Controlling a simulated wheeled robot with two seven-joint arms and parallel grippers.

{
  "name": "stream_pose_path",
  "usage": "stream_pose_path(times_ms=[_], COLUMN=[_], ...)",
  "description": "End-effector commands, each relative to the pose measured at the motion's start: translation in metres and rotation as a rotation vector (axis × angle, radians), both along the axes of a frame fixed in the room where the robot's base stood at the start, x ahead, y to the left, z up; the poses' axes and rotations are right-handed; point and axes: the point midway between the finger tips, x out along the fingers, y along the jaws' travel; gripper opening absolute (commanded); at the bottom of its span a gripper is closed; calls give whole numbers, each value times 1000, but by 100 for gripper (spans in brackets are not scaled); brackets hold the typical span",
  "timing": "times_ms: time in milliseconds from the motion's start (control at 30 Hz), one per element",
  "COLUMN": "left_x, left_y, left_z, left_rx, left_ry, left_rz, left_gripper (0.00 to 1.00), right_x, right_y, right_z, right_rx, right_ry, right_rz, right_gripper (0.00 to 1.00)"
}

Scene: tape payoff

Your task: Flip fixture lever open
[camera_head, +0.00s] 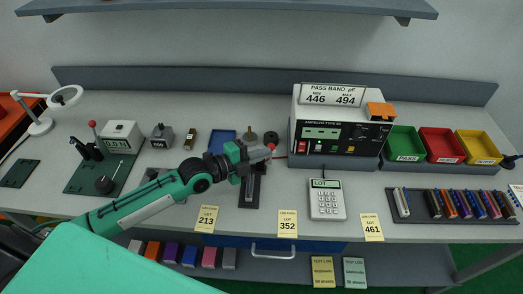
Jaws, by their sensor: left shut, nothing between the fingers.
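A dark fixture (252,190) sits on the bench below the middle of the view, partly covered by my left gripper. A small red tip (271,147) shows just right of the gripper; it may be the knob of the fixture's lever, but the lever's arm is hidden and its angle cannot be told. My left gripper (262,155) is shut and empty, over the fixture's far end, close to the red tip. I cannot tell whether they touch. My right gripper is not in view.
The capacitor tester (335,135) stands right of the fixture, with green (404,143), red (441,144) and yellow (479,146) bins beyond. A keypad (327,203) and a rack of coloured parts (455,204) lie in front. A force gauge stand (117,145) with a red-knobbed lever is at left.

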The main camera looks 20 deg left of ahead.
Motion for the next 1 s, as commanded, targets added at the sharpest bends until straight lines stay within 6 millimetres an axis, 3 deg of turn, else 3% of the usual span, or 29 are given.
stream_pose_path(times_ms=[233, 567, 1000], left_x=[5, 8, 31], left_y=[1, 1, 8], left_z=[-2, 0, 6], left_rx=[0, -4, -72], left_ry=[0, 17, 260], left_rz=[0, -1, -1], left_gripper=[0, 0, 0], right_x=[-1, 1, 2], right_y=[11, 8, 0], right_z=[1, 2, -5], right_rx=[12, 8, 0], right_ry=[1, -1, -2], right_rz=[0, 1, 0], right_gripper=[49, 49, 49])
